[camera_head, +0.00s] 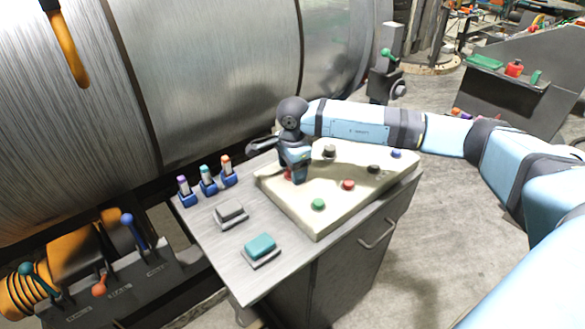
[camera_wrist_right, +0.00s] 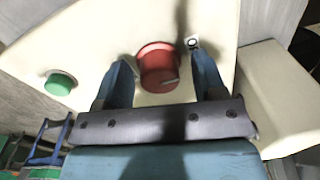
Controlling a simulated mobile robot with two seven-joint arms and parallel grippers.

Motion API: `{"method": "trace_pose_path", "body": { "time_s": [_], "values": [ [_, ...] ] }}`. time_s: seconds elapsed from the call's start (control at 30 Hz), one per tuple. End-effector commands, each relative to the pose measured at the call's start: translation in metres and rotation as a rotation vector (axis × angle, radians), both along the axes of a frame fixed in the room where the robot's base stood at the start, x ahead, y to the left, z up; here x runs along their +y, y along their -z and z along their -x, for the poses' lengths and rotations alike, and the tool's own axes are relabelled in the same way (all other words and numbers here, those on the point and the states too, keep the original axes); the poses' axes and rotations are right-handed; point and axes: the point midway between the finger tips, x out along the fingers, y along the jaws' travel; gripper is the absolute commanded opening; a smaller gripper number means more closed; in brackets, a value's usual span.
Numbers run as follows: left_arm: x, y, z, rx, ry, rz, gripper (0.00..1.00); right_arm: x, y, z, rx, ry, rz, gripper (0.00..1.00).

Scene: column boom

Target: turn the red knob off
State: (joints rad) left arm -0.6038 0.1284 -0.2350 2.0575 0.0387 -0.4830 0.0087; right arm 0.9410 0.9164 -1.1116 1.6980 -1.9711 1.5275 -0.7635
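The red knob (camera_wrist_right: 158,66) is round with a pale pointer line, which in the right wrist view points to the lower right. It sits on a cream sloped panel (camera_head: 333,213). My right gripper (camera_wrist_right: 162,66) is open, with one blue finger on each side of the knob. The left finger is close to the knob's edge and a gap shows at the right finger; contact cannot be told. In the head view the right gripper (camera_head: 292,179) points down over the knob (camera_head: 287,175) and hides most of it. My left gripper is not in view.
The panel also has a green button (camera_head: 318,204), a red button (camera_head: 348,184), a dark knob (camera_head: 329,151) and a blue button (camera_head: 396,153). A ringed mark (camera_wrist_right: 192,42) lies beside the red knob. Small switches (camera_head: 207,181) and a teal pad (camera_head: 260,247) stand at the left.

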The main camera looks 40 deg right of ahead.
Motion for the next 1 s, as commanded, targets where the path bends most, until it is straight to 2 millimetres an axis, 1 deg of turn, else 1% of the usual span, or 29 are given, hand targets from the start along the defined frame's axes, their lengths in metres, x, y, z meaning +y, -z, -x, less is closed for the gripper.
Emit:
{"method": "trace_pose_path", "body": {
  "time_s": [0.27, 0.37, 0.47, 0.8, 0.9, 1.0],
  "values": [
    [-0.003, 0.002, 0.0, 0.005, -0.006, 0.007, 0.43, 0.0, 0.001, 0.001, 0.003, 0.0, 0.001, 0.65],
    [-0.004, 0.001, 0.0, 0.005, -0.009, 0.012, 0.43, 0.0, -0.006, 0.001, 0.001, 0.001, 0.0, 0.65],
    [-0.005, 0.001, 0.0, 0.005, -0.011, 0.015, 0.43, 0.0, -0.02, 0.001, 0.0, 0.0, 0.0, 0.65],
    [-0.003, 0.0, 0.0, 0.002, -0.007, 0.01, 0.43, 0.001, -0.096, 0.004, -0.001, -0.001, 0.001, 0.65],
    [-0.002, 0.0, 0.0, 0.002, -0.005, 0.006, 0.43, 0.001, -0.114, 0.005, -0.001, 0.0, 0.001, 0.65],
    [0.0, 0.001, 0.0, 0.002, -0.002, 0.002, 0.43, 0.001, -0.126, 0.005, 0.001, 0.0, 0.0, 0.65]
  ]
}}
